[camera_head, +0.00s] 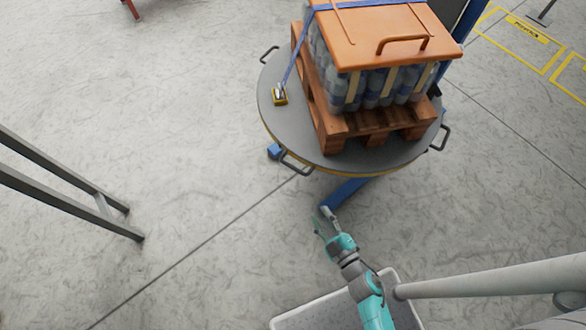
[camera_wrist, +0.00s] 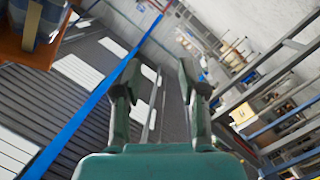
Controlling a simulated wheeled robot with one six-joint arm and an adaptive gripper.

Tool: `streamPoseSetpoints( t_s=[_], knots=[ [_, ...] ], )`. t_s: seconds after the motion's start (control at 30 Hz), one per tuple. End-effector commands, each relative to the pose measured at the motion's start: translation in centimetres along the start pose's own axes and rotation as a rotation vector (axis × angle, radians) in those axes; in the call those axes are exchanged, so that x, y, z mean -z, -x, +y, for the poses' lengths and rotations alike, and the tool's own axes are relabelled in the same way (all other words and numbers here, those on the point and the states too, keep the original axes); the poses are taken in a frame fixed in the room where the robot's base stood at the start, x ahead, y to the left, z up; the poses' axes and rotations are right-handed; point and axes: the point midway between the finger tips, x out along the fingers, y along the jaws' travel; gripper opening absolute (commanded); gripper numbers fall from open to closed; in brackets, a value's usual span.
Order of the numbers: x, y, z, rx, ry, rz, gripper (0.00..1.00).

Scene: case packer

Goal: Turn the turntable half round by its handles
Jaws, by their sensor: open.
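The turntable (camera_head: 285,125) is a round grey disc with a yellow edge in the head view. Bent dark handles stick out from its rim: a front handle (camera_head: 295,170), a right handle (camera_head: 446,140) and an upper-left handle (camera_head: 266,52). My gripper (camera_head: 322,221) is open and empty, below the front handle in the picture and apart from it. The wrist view shows the two spread fingers (camera_wrist: 160,82) with nothing between them. No turntable handle is clear in the wrist view. The far rim is hidden by the load.
A wooden pallet (camera_head: 331,137) on the disc carries wrapped bottles (camera_head: 345,92) under an orange lid (camera_head: 370,58). A grey metal frame (camera_head: 105,207) stands left. The floor between is clear.

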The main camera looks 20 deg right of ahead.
Motion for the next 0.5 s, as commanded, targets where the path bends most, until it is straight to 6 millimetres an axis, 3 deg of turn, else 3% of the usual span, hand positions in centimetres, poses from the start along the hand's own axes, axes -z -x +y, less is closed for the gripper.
streamPoseSetpoints(
  t_s=[0.1,0.3,0.5],
  knots=[
    [-2.6,-4.3,-0.4,0.037,0.100,0.018,0.41],
    [-6.5,-10.1,-0.7,0.117,0.242,0.033,0.41],
    [-8.7,-12.9,-0.7,0.173,0.316,0.038,0.41]
  ],
)
